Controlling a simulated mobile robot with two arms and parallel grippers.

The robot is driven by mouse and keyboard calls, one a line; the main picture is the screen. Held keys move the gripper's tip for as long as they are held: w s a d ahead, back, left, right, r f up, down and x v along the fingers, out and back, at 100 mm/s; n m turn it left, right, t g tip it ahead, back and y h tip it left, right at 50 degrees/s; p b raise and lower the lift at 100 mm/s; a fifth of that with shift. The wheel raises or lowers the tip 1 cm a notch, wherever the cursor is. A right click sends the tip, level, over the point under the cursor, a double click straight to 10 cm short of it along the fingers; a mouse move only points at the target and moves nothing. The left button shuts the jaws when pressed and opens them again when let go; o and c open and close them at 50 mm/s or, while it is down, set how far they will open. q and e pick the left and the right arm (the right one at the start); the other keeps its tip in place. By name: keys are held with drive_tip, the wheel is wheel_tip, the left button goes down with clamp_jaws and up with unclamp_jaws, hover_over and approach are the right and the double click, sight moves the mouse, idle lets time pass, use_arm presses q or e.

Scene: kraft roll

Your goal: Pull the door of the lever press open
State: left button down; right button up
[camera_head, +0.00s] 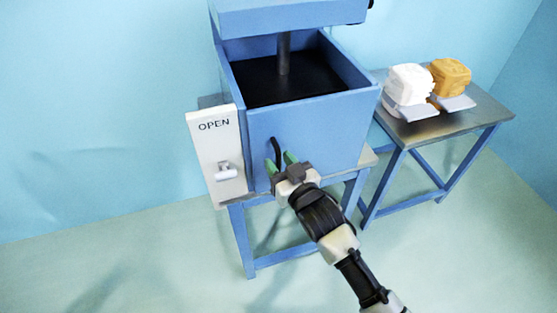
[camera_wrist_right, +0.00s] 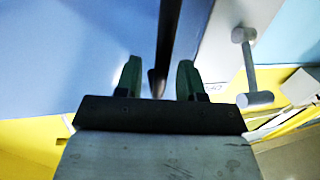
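The lever press (camera_head: 222,75) is a blue box with a dark inside, a ram above it and a blue front door (camera_head: 325,128). The door looks shut, flush with the box. A curved black handle (camera_head: 275,150) stands on the left part of the door. My right gripper (camera_head: 281,163), with green fingertips, is at the handle's lower part. In the right wrist view its fingers (camera_wrist_right: 158,82) stand apart, with a dark bar, apparently the handle, between them and gaps on both sides. My left gripper is not in view.
A white panel (camera_head: 203,142) marked OPEN, with a small white lever (camera_head: 227,172), stands left of the door. The press rests on a blue-legged stand (camera_head: 240,240). A side table (camera_head: 455,123) at right holds a white and an orange bundle. The floor in front is clear.

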drive_tip(key=shift+w+a, duration=0.25)
drive_tip(key=shift+w, duration=0.05)
clamp_jaws()
drive_tip(key=shift+s+d, duration=0.1)
drive_tip(key=shift+s, duration=0.05)
